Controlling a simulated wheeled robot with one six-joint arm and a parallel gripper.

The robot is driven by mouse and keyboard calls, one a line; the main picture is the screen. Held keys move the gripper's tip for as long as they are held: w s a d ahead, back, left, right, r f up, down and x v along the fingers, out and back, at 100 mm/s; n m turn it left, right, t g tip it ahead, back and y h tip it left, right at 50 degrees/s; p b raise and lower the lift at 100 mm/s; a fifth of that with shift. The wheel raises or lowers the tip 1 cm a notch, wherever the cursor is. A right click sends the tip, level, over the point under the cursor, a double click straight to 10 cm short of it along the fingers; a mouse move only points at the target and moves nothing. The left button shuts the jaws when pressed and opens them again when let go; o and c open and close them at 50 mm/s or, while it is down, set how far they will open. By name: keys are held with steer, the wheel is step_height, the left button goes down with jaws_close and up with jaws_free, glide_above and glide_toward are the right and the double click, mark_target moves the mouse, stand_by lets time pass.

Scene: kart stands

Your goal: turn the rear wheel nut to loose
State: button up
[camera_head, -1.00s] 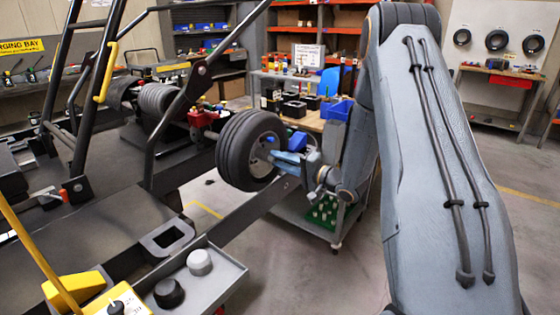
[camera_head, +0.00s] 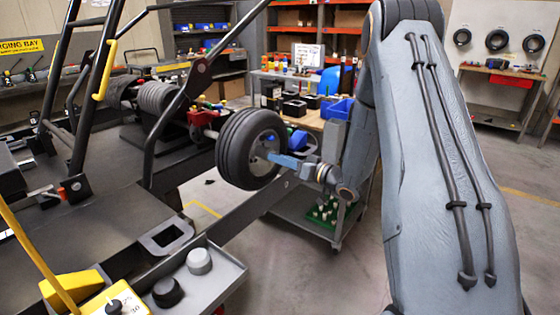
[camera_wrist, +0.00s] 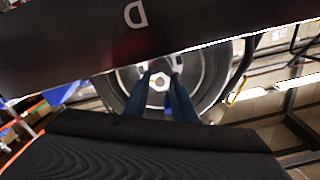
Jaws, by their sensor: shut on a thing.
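The rear wheel (camera_head: 233,158) is a black tyre on a pale rim, mounted on the kart's axle in the middle of the head view. In the wrist view its silver rim (camera_wrist: 207,75) fills the centre, partly covered by a dark wrist part. The wheel nut (camera_wrist: 159,83) is a small pale piece at the hub, between my two blue fingers. My gripper (camera_wrist: 161,78) is shut on the nut, with one finger on each side of it. In the head view my gripper (camera_head: 272,156) reaches the hub from the right, and the nut itself is hidden.
The kart's black frame tubes and deck (camera_head: 85,225) lie to the left. A grey tray (camera_head: 222,270) with a black and a grey knob stands in front of the wheel. A cart with a blue bin (camera_head: 338,109) stands behind. Open floor lies below and right of the wheel.

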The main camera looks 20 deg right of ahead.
steer(key=shift+f+n+b, duration=0.15)
steer(key=shift+n+b, duration=8.35)
steer(key=shift+n, duration=4.7)
steer(key=o, duration=0.8)
steer(key=v, duration=0.8)
steer(key=shift+w, duration=0.1)
